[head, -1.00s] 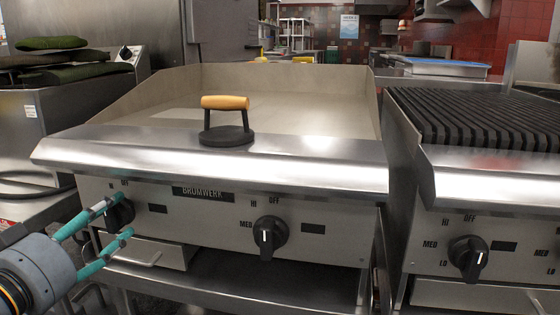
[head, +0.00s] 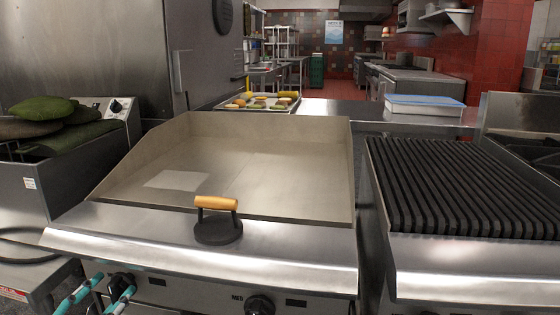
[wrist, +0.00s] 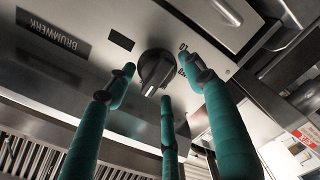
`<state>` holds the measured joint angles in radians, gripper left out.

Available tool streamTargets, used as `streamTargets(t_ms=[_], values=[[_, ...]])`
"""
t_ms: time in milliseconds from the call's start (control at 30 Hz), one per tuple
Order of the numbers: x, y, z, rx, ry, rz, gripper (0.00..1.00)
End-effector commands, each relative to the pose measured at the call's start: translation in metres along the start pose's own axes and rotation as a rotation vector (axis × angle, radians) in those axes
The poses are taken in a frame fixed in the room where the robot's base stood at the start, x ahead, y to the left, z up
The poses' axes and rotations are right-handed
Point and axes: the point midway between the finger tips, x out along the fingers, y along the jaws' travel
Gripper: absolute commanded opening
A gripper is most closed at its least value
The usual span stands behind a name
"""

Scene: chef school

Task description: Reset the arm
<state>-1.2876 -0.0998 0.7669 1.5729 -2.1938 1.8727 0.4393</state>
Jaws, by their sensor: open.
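My gripper (head: 112,285) has teal fingers and shows at the lower left of the head view, in front of the griddle's left knob (head: 121,284). In the wrist view the open fingers (wrist: 159,78) spread around the same black knob (wrist: 157,69). They hold nothing, and I cannot tell whether any finger touches the knob. Most of the arm is out of the head view.
The steel griddle (head: 270,165) carries a black press with a wooden handle (head: 217,221) near its front edge. A ribbed grill (head: 450,190) stands to the right. Green cushion-like items (head: 50,108) lie on the left unit. A food tray (head: 262,103) is behind.

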Motion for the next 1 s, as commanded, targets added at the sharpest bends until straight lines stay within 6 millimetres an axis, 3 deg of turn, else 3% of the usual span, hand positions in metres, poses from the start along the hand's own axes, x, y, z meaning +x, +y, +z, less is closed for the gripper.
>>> streamTargets(t_ms=[33,400,1000], values=[[-0.001,0.007,-0.002,-0.062,0.0,0.0,0.53],[0.0,0.001,0.0,-0.399,-0.001,0.0,0.53],[0.0,-0.004,0.001,-0.426,-0.001,0.0,0.53]])
